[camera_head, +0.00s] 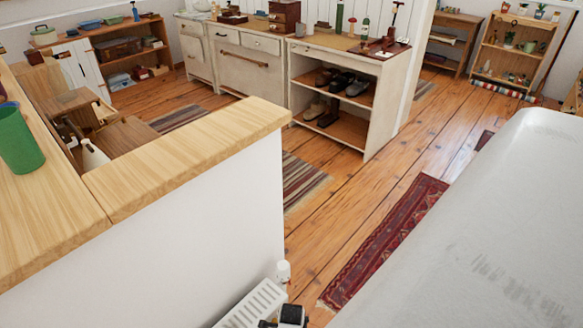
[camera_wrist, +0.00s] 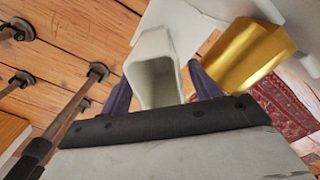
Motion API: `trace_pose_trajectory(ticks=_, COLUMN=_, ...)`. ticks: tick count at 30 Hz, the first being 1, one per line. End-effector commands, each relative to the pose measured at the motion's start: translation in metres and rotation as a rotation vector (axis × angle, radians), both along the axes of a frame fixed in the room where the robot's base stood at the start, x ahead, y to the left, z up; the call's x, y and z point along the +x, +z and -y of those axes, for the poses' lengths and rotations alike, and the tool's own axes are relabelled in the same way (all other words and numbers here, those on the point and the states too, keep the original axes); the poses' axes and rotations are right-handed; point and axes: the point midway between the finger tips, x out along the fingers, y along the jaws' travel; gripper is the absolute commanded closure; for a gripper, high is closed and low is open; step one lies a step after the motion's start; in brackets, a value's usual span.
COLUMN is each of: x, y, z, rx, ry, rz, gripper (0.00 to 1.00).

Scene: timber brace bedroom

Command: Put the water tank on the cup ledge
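In the wrist view, a pale hollow container (camera_wrist: 157,50) with its open end toward the camera sits between the dark purple fingers of my gripper (camera_wrist: 162,88). It looks like the water tank, and the fingers appear shut on its sides, though the contact surfaces are partly hidden. The tank is not clearly seen in the head view. In the head view, a pale wooden ledge (camera_head: 190,152) tops the white half-wall at left. A green cup (camera_head: 20,142) stands on the wooden surface at the far left. I cannot tell which surface is the cup ledge.
A shiny gold object (camera_wrist: 238,58) lies right of the container. Dark metal rods (camera_wrist: 75,110) are at left. A white radiator (camera_head: 255,305) is by the half-wall. A shoe cabinet (camera_head: 345,140) and red rug (camera_head: 390,240) lie beyond; floor between is mostly clear.

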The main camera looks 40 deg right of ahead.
Motion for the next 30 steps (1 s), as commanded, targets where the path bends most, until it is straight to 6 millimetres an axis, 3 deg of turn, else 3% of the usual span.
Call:
trace_pose_trajectory(ticks=10, x=0.0, y=0.013, z=0.0, rx=-0.001, ry=0.0, rz=0.002, gripper=0.37)
trace_pose_trajectory(ticks=21, x=0.001, y=0.089, z=0.001, rx=-0.003, ry=0.0, rz=0.003, gripper=0.37)
trace_pose_trajectory(ticks=30, x=0.0, y=0.122, z=0.0, rx=-0.001, ry=0.0, rz=0.001, gripper=0.37)
